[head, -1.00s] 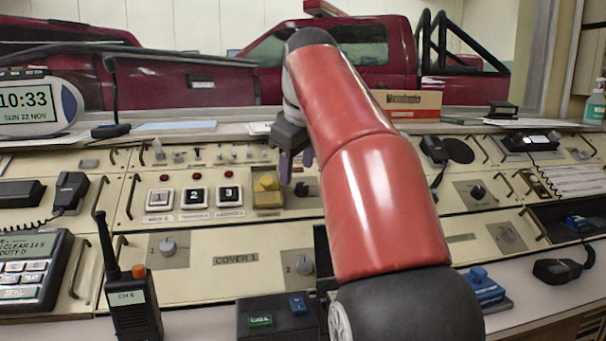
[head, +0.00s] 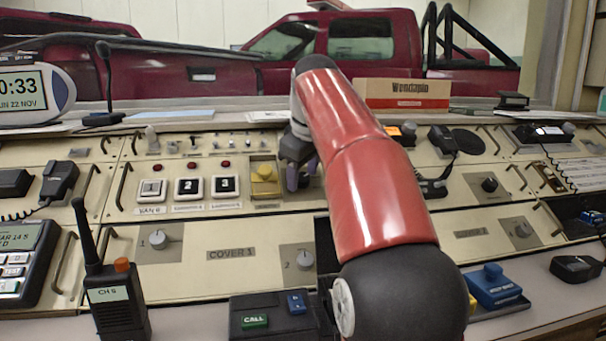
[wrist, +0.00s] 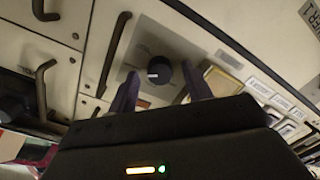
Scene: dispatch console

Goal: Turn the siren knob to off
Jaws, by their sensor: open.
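A round black knob (wrist: 159,70) with a white pointer mark sits on a grey plate with small markings I cannot read. Which label it carries is not legible. My gripper (wrist: 162,92) is open and empty; its two purple fingers point toward the knob, one to each side of it in the wrist view, and I cannot tell whether they touch it.
Beside it are the numbered white buttons (head: 188,188) and several handles (wrist: 116,52). Another black knob (head: 490,184) is farther right. Below are Cover 1 (head: 232,253) with grey knobs, a radio (head: 119,304) and a call box (head: 270,317).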

